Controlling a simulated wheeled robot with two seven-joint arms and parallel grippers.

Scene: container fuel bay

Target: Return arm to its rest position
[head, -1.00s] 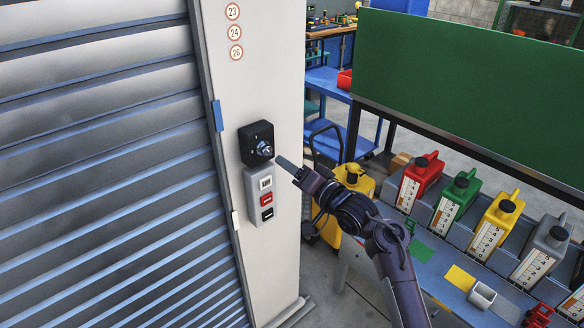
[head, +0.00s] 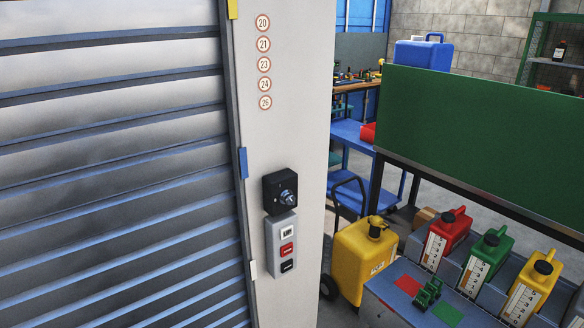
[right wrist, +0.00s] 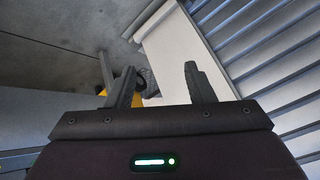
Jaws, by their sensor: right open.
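My right gripper (right wrist: 160,88) shows in the right wrist view with its two dark fingers spread apart and nothing between them. Behind the fingers are the pale door post (right wrist: 168,50) and part of something yellow. In the head view neither of my arms shows. The black key switch box (head: 280,191) and the grey button panel (head: 281,245) with white, red and black buttons are on the pale post, with no gripper near them. My left gripper is not in view.
A slatted roller shutter (head: 110,170) fills the left. A yellow wheeled container (head: 362,262) stands right of the post. Red (head: 445,240), green (head: 486,262) and yellow (head: 528,290) jerry cans stand on a bench at lower right, below a green panel (head: 480,140).

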